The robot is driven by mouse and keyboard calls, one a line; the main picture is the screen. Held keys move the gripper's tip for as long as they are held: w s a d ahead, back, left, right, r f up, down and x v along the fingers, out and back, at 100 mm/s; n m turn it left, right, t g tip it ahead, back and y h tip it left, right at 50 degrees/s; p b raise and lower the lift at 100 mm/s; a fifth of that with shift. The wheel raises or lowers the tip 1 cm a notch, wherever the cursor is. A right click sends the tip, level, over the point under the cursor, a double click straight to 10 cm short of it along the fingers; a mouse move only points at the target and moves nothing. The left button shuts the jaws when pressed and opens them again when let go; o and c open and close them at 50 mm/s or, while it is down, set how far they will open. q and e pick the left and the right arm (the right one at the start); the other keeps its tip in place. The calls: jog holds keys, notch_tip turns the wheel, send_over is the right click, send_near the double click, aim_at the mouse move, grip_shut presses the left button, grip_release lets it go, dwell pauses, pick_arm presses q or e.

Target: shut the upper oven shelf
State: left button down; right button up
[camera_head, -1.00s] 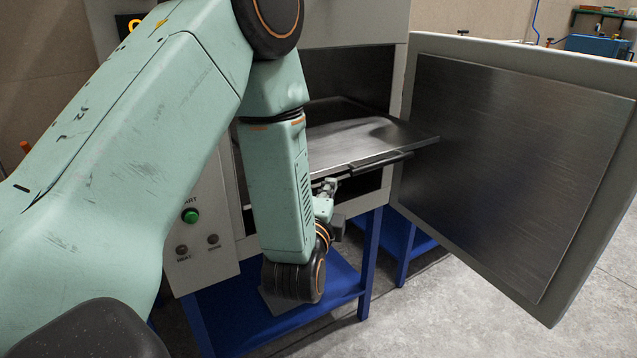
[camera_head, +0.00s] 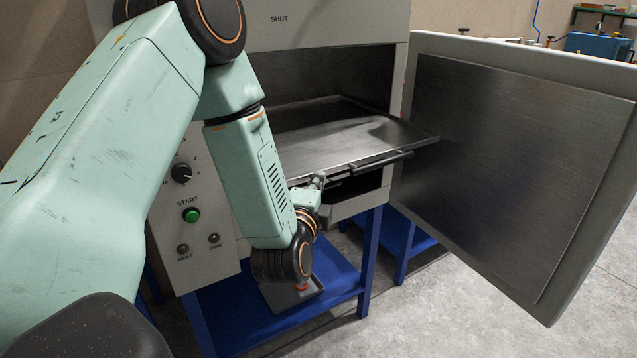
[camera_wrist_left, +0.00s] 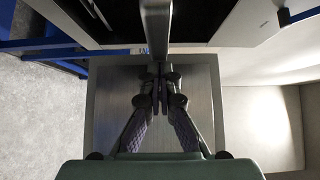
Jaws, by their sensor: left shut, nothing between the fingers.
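The upper oven shelf (camera_head: 345,143) is a dark metal tray that sticks out of the oven's opening, with a bar handle (camera_head: 383,160) along its front edge. My left gripper (camera_head: 320,181) is at the left part of the shelf's front edge, just below it; its fingertips are small and partly hidden there. In the left wrist view the fingers (camera_wrist_left: 160,72) are shut together, with a grey bar (camera_wrist_left: 156,30) directly beyond their tips. I cannot tell whether they touch it. My right gripper is not in view.
The oven door (camera_head: 510,160) stands wide open at the right. The control panel (camera_head: 200,225) with its green start button (camera_head: 191,215) is left of the opening, beside my left arm.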

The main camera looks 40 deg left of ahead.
aim_at(278, 150)
pick_arm(q)
jog(key=w+a+p, duration=0.1)
jog(key=a, duration=0.1)
jog(key=w+a+p, duration=0.1)
jog(key=a+p, duration=0.1)
jog(key=a, duration=0.1)
jog(key=w+a+p, duration=0.1)
jog(key=a+p, duration=0.1)
jog(key=shift+a+r, duration=0.3)
jog(key=shift+a, duration=0.1)
jog(key=w+a+p, duration=0.1)
jog(key=a, duration=0.1)
jog(key=w+a, duration=0.1)
jog(key=a, duration=0.2)
jog(key=w+a+p, duration=0.1)
jog(key=a, duration=0.2)
jog(key=shift+w+a+f+p, duration=0.15)
jog(key=shift+w+f+p, duration=0.05)
jog(key=shift+w+p, duration=0.15)
jog(key=shift+w+a+f, duration=0.1)
jog(key=shift+w+a, duration=0.2)
jog(key=shift+a, duration=0.4)
